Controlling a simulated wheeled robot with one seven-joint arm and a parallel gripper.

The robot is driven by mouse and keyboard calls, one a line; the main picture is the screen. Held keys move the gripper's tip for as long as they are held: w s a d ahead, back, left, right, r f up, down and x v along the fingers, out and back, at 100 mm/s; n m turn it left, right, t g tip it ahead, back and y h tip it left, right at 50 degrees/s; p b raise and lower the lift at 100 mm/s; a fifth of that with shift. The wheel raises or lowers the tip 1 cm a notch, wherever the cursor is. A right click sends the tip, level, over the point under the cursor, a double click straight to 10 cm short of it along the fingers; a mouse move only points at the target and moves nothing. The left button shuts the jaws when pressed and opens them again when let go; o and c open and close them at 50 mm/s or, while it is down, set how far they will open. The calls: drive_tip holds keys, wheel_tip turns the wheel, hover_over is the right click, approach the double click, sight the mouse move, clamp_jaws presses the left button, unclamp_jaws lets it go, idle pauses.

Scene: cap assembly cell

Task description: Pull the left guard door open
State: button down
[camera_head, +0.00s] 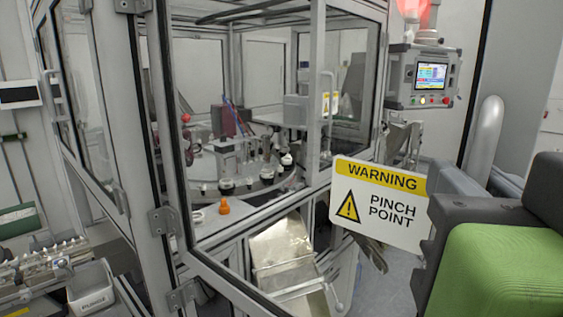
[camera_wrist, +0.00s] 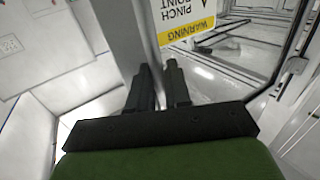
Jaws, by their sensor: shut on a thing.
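The left guard door (camera_head: 225,284) is a clear pane in a grey metal frame, hinged at its left side. It stands swung out towards me, its lower rail running down to the picture's bottom edge. A pinch-point warning sign (camera_head: 380,202) is on its pane and shows upside down in the wrist view (camera_wrist: 186,22). The pale curved door handle (camera_head: 487,130) is by the door's right edge. My gripper (camera_head: 478,178) is shut on the handle; its dark fingers (camera_wrist: 160,75) are close together in the wrist view. The grip itself is mostly hidden.
Behind the pane are a round assembly table (camera_head: 258,187), an orange part (camera_head: 224,206) and a metal chute (camera_head: 283,250). A control panel (camera_head: 425,78) hangs at upper right. A grey bin (camera_head: 92,290) and a rail of parts (camera_head: 40,262) are at lower left.

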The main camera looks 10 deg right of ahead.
drive_tip(key=shift+a, duration=0.1)
idle(0.3)
drive_tip(key=c, duration=1.2)
unclamp_jaws()
drive_tip(key=shift+c, duration=0.2)
drive_tip(key=p+v, duration=0.1)
drive_tip(key=v, duration=1.1)
